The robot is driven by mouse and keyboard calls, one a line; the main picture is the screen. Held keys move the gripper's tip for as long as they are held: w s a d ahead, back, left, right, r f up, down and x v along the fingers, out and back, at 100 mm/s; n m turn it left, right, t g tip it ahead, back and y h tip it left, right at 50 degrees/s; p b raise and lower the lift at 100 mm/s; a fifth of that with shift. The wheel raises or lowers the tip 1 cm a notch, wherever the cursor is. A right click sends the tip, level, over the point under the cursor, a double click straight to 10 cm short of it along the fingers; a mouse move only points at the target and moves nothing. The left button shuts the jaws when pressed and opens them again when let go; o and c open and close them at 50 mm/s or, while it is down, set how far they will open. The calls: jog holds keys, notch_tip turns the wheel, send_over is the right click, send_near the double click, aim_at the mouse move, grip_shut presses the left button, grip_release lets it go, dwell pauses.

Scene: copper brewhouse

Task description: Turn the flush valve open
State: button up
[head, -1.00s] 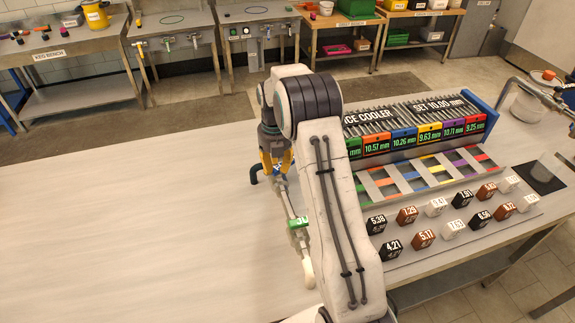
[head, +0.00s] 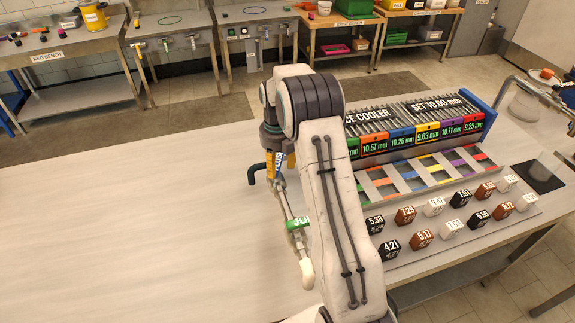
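The flush valve's yellow part with a "FLUS…" label (head: 278,166) shows just left of my arm, at the top of a slanting metal pipe (head: 286,200). A dark hooked spout (head: 256,171) sticks out to its left. My gripper (head: 271,148) is at the yellow part, pointing down. Its fingers are small and partly hidden by my arm and the valve, so I cannot tell whether they are open or closed on it.
A green label (head: 298,223) and a pale rounded end (head: 307,273) are lower on the pipe. To the right stand the cooler rack (head: 420,140) and several numbered blocks (head: 453,227). The steel table (head: 130,220) is clear on the left. Benches line the back wall.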

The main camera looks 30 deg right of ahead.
jog(key=shift+w+r, duration=0.1)
jog(key=shift+a+r, duration=0.1)
jog(key=shift+r, duration=0.05)
jog(key=shift+r+p, duration=0.85)
jog(key=shift+r, duration=0.05)
jog(key=m, duration=0.3)
jog(key=shift+a, duration=0.1)
jog(key=shift+f, duration=0.2)
